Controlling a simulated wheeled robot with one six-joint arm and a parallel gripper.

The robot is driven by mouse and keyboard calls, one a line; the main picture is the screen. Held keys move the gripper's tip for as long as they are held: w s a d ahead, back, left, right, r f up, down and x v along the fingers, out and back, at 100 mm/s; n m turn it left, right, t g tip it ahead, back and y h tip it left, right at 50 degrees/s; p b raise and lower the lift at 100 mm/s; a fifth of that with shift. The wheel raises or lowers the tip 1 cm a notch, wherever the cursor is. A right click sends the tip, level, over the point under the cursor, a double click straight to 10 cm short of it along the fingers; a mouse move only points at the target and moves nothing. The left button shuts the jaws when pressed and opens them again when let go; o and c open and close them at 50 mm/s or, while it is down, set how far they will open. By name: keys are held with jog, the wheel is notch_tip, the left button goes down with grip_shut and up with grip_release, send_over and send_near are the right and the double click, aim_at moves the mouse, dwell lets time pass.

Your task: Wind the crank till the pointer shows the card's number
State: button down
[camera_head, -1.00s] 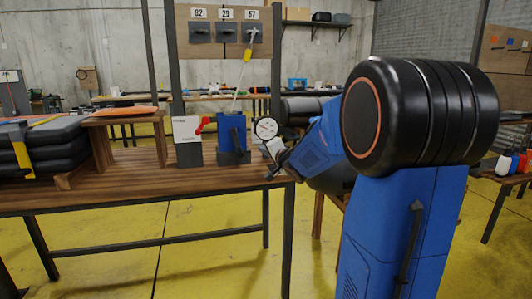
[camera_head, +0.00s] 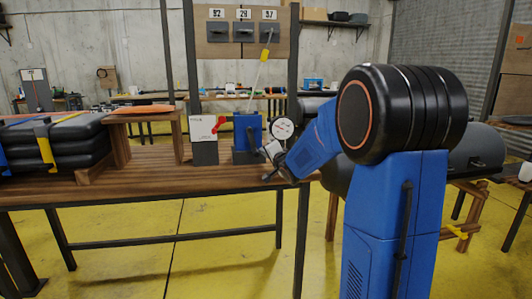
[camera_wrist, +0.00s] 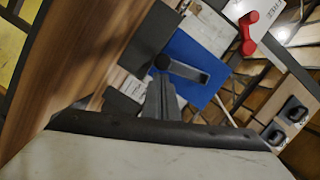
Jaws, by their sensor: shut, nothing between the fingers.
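A blue box (camera_head: 247,128), likely the pump with the crank, stands on the wooden bench. In the wrist view, a grey crank arm (camera_wrist: 188,71) with a dark round knob lies across the blue box (camera_wrist: 205,55). A round white dial (camera_head: 283,128) with a dark pointer stands just right of the box; its reading is too small to tell. A white panel (camera_head: 203,127) with a red handle (camera_head: 220,123) stands left of the box; its print is unreadable. My gripper (camera_head: 270,176) is shut and empty at the bench's right end. In the wrist view its fingertips (camera_wrist: 160,92) appear near the crank knob; contact cannot be told.
Dark folded boats (camera_head: 70,140) and a wooden stand (camera_head: 148,115) fill the bench's left side.

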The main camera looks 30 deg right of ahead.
aim_at(256, 155)
jog(key=shift+w+a+f+m, duration=0.2)
jog(key=shift+a+f+m, duration=0.35)
jog(key=shift+a+m, duration=0.4)
jog(key=shift+w+a+f+m+t, duration=0.2)
jog(key=shift+a+m+t, duration=0.4)
jog(key=shift+m, duration=0.55)
